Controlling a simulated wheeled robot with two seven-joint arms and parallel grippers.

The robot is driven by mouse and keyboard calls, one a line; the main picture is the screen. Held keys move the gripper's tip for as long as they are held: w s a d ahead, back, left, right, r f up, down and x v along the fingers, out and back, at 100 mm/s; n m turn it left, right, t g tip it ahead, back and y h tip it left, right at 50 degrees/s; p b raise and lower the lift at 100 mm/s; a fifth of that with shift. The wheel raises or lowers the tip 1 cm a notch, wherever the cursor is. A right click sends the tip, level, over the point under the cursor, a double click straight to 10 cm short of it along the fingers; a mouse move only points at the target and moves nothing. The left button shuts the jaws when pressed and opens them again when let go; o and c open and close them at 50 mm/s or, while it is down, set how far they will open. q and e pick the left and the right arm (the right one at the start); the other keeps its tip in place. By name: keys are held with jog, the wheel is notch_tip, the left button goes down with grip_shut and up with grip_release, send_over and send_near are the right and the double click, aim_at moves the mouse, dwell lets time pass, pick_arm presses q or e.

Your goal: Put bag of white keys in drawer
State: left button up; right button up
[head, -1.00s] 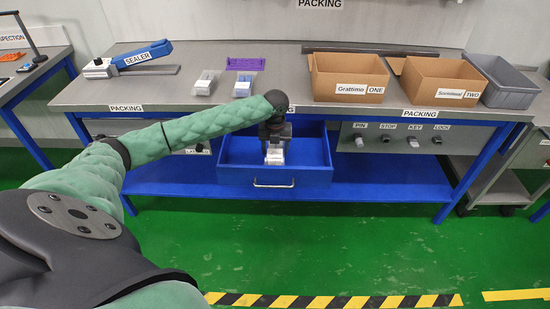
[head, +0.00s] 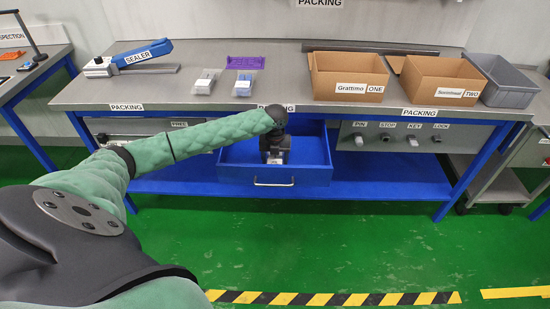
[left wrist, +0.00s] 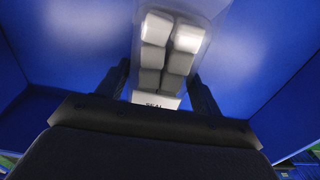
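The bag of white keys (head: 274,158) is inside the open blue drawer (head: 308,176) under the packing table. In the left wrist view the bag (left wrist: 168,50) is a clear pouch with two rows of pale blocks and a white label strip. My left gripper (head: 274,149) reaches down into the drawer from above. Its dark fingers (left wrist: 160,80) stand on both sides of the bag and appear to press its edges, so it looks shut on it. The bag looks low, close to the drawer floor; whether it touches is unclear. My right gripper is not in view.
Two cardboard boxes and a grey bin (head: 508,82) stand at right. The drawer walls surround my gripper.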

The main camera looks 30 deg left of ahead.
aim_at(275, 157)
pick_arm(q)
jog(key=o, duration=0.3)
jog(key=shift+r, duration=0.1)
notch_tip(275, 157, up, 12)
jog(key=shift+r+b, duration=0.1)
jog(key=shift+b, duration=0.85)
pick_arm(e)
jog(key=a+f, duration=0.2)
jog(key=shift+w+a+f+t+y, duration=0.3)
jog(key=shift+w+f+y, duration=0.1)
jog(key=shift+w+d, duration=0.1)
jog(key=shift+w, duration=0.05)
